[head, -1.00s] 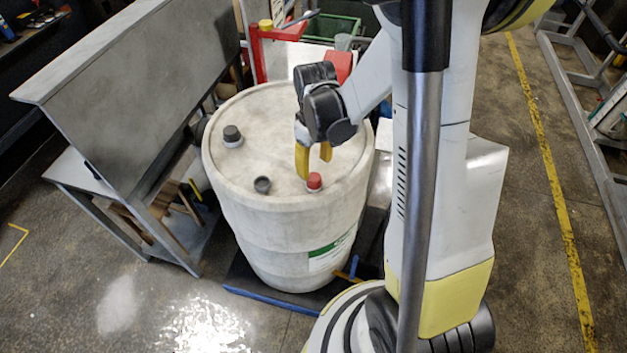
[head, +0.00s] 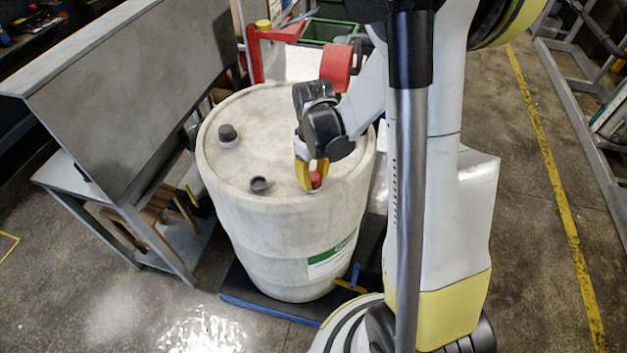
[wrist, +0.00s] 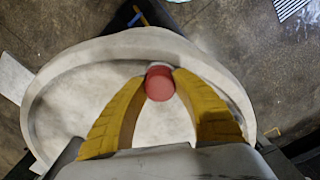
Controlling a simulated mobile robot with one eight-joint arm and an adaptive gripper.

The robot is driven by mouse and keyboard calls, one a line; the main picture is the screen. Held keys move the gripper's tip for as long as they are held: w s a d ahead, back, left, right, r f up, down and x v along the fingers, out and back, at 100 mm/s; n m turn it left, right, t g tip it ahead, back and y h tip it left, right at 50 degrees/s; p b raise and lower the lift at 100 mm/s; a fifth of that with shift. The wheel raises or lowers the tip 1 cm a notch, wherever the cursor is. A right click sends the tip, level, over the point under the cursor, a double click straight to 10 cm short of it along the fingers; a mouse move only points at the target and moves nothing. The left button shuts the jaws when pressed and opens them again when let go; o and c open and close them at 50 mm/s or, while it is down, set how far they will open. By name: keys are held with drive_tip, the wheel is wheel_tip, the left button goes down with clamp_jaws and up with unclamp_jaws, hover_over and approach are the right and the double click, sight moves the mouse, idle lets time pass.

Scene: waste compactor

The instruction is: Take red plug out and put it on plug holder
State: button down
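The red plug (head: 315,180) sits at the near rim on top of a white drum (head: 285,235). It also shows in the wrist view (wrist: 159,83), between my yellow fingertips. My gripper (head: 312,182) points down at the plug, with one finger on each side. In the wrist view, the fingertips (wrist: 161,80) appear to touch both sides of the plug. The plug's base is partly hidden. A small dark cup-like piece (head: 260,184) stands left of the plug on the drum top. I cannot tell whether it is the plug holder.
A dark cap (head: 228,133) stands on the drum's left side. The drum rests on a dark, blue-edged platform (head: 268,308). A grey metal bench with a tilted panel (head: 130,95) stands close on the left. A red cylinder (head: 337,67) is behind my arm.

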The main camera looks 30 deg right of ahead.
drive_tip(key=c, duration=2)
unclamp_jaws()
clamp_jaws()
drive_tip(key=n+b, duration=0.1)
drive_tip(key=n, duration=0.2)
drive_tip(key=shift+f, duration=0.1)
drive_tip(key=shift+n, duration=1.1)
drive_tip(key=n+b, duration=0.1)
drive_tip(key=n, duration=0.4)
drive_tip(key=n+b, duration=0.1)
drive_tip(key=n, duration=0.4)
